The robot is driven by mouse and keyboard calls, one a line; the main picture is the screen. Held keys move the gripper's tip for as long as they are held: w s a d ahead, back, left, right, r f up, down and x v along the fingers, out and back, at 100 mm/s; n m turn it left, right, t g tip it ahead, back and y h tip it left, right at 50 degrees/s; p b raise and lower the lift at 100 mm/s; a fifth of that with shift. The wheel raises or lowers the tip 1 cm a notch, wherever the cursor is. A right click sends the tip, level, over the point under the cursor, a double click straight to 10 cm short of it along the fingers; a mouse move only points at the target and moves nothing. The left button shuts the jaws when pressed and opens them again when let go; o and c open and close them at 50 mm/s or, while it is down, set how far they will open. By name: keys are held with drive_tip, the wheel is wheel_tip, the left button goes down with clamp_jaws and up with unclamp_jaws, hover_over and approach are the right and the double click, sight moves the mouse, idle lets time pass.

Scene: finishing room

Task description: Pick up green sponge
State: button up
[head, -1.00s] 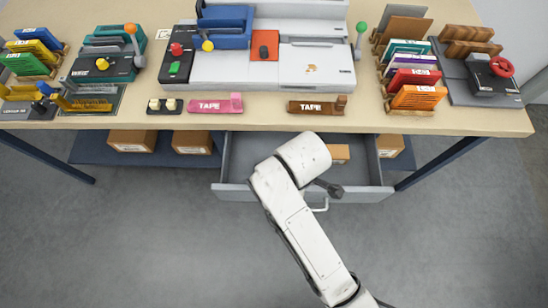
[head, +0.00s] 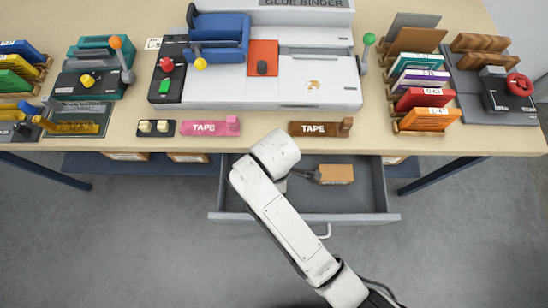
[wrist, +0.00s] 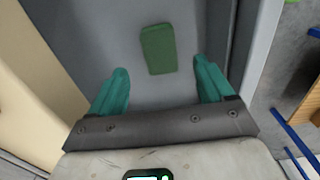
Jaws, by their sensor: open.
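The green sponge (wrist: 158,49) lies flat on the grey floor of the open drawer (wrist: 100,25) in the wrist view. My gripper (wrist: 160,66) has two teal fingers spread wide apart. The sponge shows in the gap between and just beyond the fingertips, with clear space on both sides and nothing held. In the head view, my white arm reaches over the open drawer (head: 340,205) below the table edge. I cannot make out the sponge there, and my fingers are not clearly visible.
The drawer's walls stand close around my gripper. The tabletop (head: 260,124) above holds a brown tape block (head: 314,129), a pink tape block (head: 205,129) and a large white binder machine (head: 320,90).

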drive_tip(key=shift+a+f, duration=0.15)
drive_tip(key=shift+f, duration=2.9)
drive_tip(key=c, duration=1.1)
wheel_tip(320, 180, up, 10)
drive_tip(key=shift+c, duration=0.2)
